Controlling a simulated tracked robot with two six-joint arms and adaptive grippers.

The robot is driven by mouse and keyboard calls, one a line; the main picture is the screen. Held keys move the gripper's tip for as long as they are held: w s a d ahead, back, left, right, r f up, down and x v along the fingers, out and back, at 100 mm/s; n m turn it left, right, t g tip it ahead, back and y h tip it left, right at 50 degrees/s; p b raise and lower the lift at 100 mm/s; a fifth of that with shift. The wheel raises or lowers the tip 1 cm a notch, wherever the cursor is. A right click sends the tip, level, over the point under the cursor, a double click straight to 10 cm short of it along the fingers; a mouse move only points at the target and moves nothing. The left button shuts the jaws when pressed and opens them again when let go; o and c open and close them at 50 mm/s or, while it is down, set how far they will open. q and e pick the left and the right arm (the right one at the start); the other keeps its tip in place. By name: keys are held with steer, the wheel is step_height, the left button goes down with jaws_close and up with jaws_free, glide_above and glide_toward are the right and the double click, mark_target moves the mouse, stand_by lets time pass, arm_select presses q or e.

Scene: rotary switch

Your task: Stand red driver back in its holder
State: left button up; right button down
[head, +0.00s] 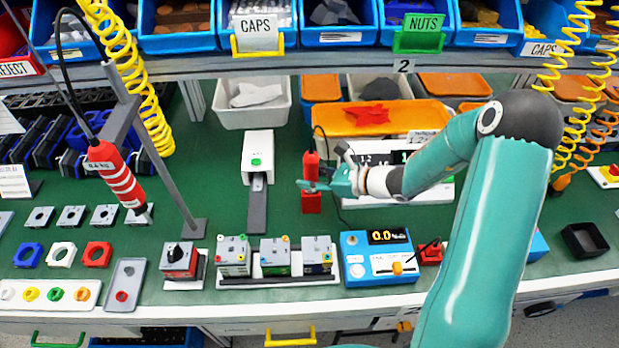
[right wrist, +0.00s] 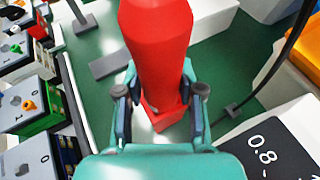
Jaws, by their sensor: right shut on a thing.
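The red driver (head: 311,163) is upright on the green mat's middle, held by my right gripper (head: 314,186). Directly beneath it is a small red block-shaped holder (head: 312,204). In the right wrist view, the red driver (right wrist: 158,45) fills the space between the fingers of my right gripper (right wrist: 160,108), and part of the red holder (right wrist: 167,119) shows below. The driver lines up with the holder, but the fingers hide the join, so I cannot tell whether its tip is seated. My left gripper is not in view.
A larger striped red tool (head: 115,175) hangs from a cable at the left. A white device (head: 257,150) stands left of the holder. An orange-lidded bin (head: 375,118) is behind. Rotary switch units (head: 275,257) and a blue meter box (head: 377,258) line the front.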

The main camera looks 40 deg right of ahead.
steer(key=c, duration=0.6)
jaws_free()
steer(key=shift+c, duration=0.2)
steer(key=shift+f, duration=0.1)
steer(key=v, duration=1.2)
